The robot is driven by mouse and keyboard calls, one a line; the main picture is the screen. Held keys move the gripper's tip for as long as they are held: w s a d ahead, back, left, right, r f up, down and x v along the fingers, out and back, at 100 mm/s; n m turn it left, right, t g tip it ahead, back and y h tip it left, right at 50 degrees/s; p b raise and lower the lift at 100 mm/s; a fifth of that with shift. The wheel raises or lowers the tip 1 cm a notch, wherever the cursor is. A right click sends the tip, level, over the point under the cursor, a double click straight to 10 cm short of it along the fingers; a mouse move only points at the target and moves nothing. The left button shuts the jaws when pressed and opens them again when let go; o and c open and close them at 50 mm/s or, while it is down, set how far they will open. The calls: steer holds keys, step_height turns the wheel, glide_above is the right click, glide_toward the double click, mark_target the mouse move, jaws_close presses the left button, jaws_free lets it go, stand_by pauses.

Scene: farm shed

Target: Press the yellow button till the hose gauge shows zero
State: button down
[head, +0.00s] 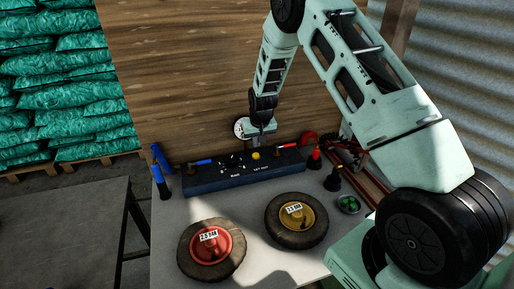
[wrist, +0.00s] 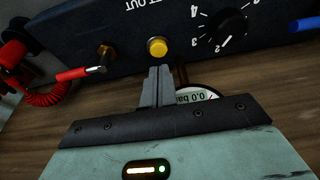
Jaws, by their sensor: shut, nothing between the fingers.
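The yellow button (head: 256,156) sits on the dark blue control box (head: 215,182) on the bench. It shows close up in the wrist view (wrist: 158,47), with its round cap fully visible. My gripper (wrist: 160,70) is shut and empty, its fingertips just at the button's near edge in that picture; I cannot tell whether they touch it. In the head view my gripper's tips are hard to make out above the box. The round white hose gauge (head: 240,128) is partly behind my gripper. In the wrist view the gauge (wrist: 205,95) reads 0.0 bar, upside down and partly covered.
A black dial (wrist: 222,37) stands beside the button. A red-handled valve and coiled red hose (wrist: 45,95) are at the left in the wrist view. Two wheels, red-hubbed (head: 211,248) and yellow-hubbed (head: 297,221), lie before the box. A green-filled bowl (head: 348,204) is at right.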

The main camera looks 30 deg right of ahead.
steer(key=b+v, duration=0.1)
steer(key=v, duration=0.7)
steer(key=shift+r+b, duration=0.2)
steer(key=shift+b, duration=0.1)
steer(key=s+a+r+n+g+y, duration=0.1)
steer(key=s+a+r+n, duration=0.25)
steer(key=s+a, duration=0.55)
steer(key=s+a+r+n+y, duration=0.2)
steer(key=s+a+r, duration=0.25)
steer(key=a, duration=0.85)
steer(key=s+a+r+n+g, duration=0.1)
steer(key=s+a+n, duration=0.1)
steer(key=s, duration=1)
steer(key=s+a+r+n+g+h, duration=0.1)
steer(key=s+a+n, duration=0.2)
steer(key=s, duration=0.9)
steer(key=shift+s+a, duration=0.3)
steer(key=shift+a, duration=0.35)
steer(key=shift+r, duration=0.1)
